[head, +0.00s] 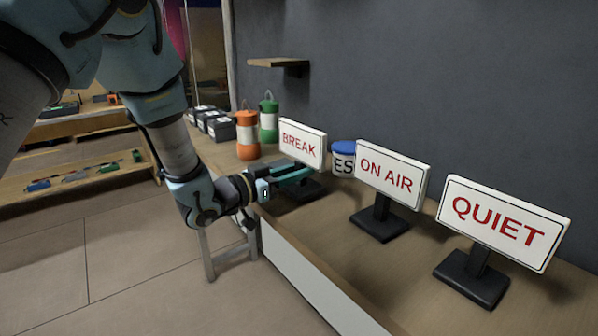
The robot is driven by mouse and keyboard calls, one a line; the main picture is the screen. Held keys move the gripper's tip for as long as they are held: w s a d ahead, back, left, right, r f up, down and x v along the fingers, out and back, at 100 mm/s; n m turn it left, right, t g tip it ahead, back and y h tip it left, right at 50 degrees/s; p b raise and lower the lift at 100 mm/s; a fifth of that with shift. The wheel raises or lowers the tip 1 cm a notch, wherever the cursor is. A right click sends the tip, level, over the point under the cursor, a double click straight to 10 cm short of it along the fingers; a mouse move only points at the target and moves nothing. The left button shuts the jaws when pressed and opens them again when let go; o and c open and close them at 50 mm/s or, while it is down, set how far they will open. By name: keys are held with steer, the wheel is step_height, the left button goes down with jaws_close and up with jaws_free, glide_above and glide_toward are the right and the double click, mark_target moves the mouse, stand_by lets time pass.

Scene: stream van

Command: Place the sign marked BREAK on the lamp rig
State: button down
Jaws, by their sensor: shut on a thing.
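The BREAK sign (302,143) is a white panel with red letters on a dark stand, upright at the left end of the row of signs on the wooden counter. My gripper (300,177) reaches in from the left, low at this sign, and is shut on its stand below the panel. The fingers hide part of the stand. The dark base shows just under and beside the fingers; I cannot tell if it touches the counter. I cannot make out a lamp rig in this view.
The ON AIR sign (391,173) and the QUIET sign (503,221) stand to the right on the counter (398,275). A blue-lidded tub (343,158) is behind. Orange (247,135) and green (268,121) lanterns and black boxes stand at left. A small wall shelf (278,62) is above.

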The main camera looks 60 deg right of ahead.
steer(key=shift+f, duration=0.4)
steer(key=c, duration=0.6)
jaws_free()
steer(key=shift+c, duration=0.2)
steer(key=b+v, duration=0.3)
steer(key=v, duration=0.9)
steer(key=shift+a, duration=0.1)
